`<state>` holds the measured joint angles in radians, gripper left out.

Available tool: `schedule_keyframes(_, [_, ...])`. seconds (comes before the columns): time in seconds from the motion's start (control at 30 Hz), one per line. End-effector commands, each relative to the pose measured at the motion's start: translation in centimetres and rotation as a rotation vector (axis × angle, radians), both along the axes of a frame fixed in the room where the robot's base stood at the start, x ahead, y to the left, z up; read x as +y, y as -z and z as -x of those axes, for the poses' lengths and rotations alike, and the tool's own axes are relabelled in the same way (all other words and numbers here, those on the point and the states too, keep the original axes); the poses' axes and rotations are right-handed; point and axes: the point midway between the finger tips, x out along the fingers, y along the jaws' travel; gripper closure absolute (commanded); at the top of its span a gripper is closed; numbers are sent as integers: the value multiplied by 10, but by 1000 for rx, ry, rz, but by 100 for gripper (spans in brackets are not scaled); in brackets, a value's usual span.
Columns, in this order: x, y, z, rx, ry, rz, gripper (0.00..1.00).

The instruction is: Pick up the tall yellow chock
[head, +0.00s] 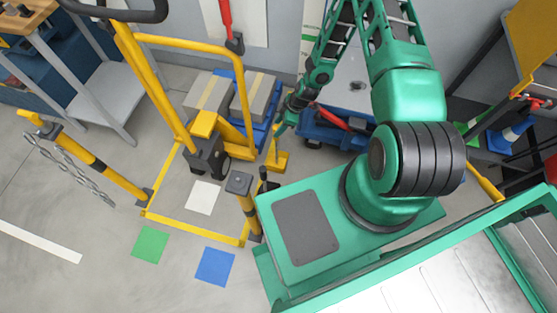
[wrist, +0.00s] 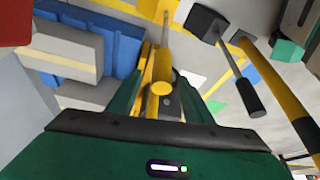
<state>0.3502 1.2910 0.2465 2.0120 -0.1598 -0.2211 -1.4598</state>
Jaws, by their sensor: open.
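A yellow chock (head: 281,163) stands on the floor beside the yellow cart frame in the head view, its upright part rising just below my gripper. My gripper also shows in the head view (head: 284,124), angled down over the chock. The fingers are apart, one on each side of the yellow upright. I cannot tell whether they touch it.
A yellow-and-black post (head: 243,205) stands close by. A black-gripped rod (wrist: 248,96) shows near it in the wrist view. Grey boxes (head: 208,93) sit on blue pallets at the back. Green (head: 150,244) and blue (head: 215,266) floor squares lie on clear floor.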

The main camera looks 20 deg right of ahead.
Motion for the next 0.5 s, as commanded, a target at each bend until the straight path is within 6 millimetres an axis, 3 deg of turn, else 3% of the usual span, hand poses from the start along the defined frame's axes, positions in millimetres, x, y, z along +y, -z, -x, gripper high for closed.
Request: schedule_keyframes(0.5, [24,45,-6,1,0,0,54])
